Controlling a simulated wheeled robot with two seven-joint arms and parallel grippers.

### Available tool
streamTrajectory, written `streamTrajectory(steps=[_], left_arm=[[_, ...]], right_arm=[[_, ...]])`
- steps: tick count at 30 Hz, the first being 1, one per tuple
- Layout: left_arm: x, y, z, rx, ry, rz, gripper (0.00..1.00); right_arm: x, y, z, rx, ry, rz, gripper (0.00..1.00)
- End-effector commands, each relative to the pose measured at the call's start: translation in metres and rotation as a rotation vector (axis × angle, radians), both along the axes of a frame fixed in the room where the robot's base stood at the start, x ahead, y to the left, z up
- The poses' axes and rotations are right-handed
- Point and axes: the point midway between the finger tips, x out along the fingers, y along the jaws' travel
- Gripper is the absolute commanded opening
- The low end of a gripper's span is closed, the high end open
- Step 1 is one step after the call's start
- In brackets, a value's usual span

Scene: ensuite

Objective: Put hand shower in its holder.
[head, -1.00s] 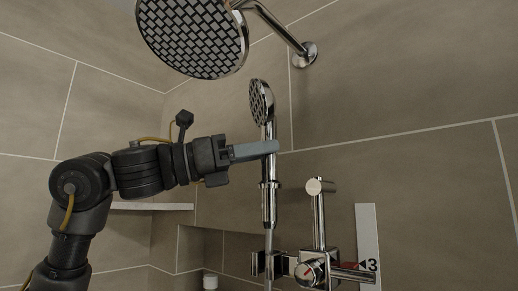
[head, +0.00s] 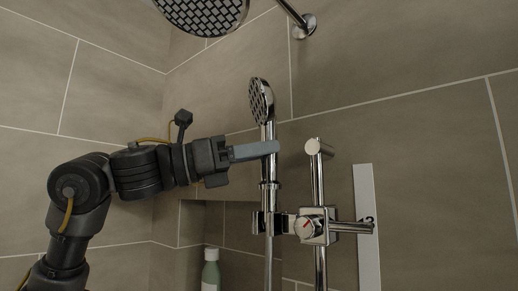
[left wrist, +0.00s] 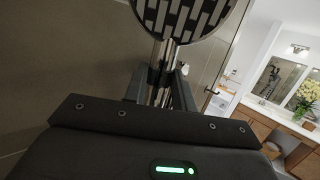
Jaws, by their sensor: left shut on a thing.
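The chrome hand shower (head: 262,101) stands upright in the head view, its round face turned left and its hose running down below it. My left gripper (head: 272,149) is shut on its handle at about mid-length, coming in from the left. In the left wrist view the shower face (left wrist: 185,17) is at the top and the handle (left wrist: 163,84) runs between the fingers. My right gripper is out of view.
The mixer (head: 312,225) with its vertical pipe (head: 318,178) is close to the right of the handle. A large overhead shower (head: 205,12) hangs above. A white strip (head: 367,220) is at the right.

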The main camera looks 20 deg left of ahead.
Motion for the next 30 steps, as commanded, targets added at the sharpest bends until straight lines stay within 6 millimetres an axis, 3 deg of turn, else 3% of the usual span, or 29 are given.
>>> streamTrajectory(steps=[12,29,30], left_arm=[[0.0,0.0,-0.023,-0.002,-0.001,0.0,0.0],[0.0,0.0,-0.027,-0.002,-0.001,0.0,0.0],[0.0,0.0,-0.027,-0.003,-0.001,0.0,0.32]], right_arm=[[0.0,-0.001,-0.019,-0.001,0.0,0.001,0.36],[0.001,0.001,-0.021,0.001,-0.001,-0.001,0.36],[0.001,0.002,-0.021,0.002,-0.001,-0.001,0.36]])
